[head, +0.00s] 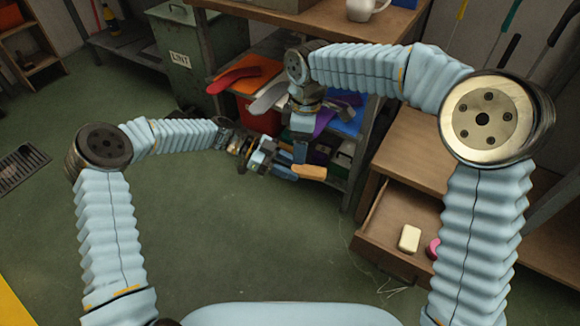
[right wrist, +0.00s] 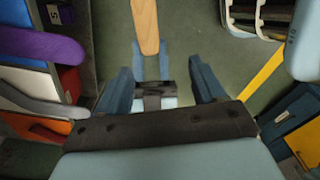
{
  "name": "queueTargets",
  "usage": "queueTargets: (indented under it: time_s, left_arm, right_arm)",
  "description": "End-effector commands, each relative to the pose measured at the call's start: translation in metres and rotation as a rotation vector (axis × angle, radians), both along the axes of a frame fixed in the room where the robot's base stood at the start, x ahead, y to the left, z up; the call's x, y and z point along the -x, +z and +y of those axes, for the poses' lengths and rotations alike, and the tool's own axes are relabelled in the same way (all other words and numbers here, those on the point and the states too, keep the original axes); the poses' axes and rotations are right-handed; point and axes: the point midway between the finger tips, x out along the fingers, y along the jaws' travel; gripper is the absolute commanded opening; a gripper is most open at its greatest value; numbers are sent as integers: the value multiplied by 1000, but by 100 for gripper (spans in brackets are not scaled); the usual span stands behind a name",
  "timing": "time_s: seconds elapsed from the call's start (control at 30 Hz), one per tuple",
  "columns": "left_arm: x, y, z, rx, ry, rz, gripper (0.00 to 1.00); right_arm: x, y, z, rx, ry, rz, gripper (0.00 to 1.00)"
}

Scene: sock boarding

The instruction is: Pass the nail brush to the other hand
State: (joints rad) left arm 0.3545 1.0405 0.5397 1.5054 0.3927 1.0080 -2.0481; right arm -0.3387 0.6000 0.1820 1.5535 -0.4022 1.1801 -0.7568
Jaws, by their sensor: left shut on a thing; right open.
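The nail brush (head: 310,172) shows as a pale wooden bar in the head view, sticking out to the right from my left gripper (head: 286,170). My left gripper is shut on its near end. In the right wrist view the wooden bar (right wrist: 146,24) lies at top centre, with the left gripper's blue fingers (right wrist: 151,68) below it. My right gripper (right wrist: 160,80) is open, its two blue fingers apart on either side of the left gripper's fingers in the picture. Whether they touch anything I cannot tell. The brush's bristles are not visible.
A shelf unit (head: 368,150) with colored sock boards stands just behind the grippers. An open drawer (head: 385,235) at the right holds a cream bar (head: 409,238) and a pink thing (head: 433,249). A green lint bin (head: 185,60) stands at the back. The floor in front is clear.

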Motion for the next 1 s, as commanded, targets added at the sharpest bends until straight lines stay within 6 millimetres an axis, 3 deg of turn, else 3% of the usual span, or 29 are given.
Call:
queueTargets:
  time_s: [0.13,0.23,0.27,0.3,0.47,0.6,0.7,0.83,1.0]
  left_arm:
    - [0,0,0,0,0,0,8]
    - [0,0,0,0,0,0,8]
    - [0,0,0,0,0,0,8]
    - [0,0,0,0,0,0,8]
    - [0,0,0,0,0,0,8]
    - [0,0,0,0,0,0,8]
    - [0,0,0,0,0,0,8]
    - [0,0,0,0,0,0,8]
    - [0,0,0,0,0,0,8]
  right_arm:
    - [30,-22,60,-107,181,45,69]
    - [64,-40,109,-217,326,84,69]
    - [74,-51,121,-254,342,101,69]
    - [82,-76,123,-295,286,128,69]
    - [84,-167,74,-342,-184,193,69]
    - [106,-236,23,-355,-619,245,69]
    - [130,-273,-14,-347,-920,268,69]
    - [164,-304,-54,-325,-1248,279,69]
    - [193,-320,-86,-300,-1505,269,69]
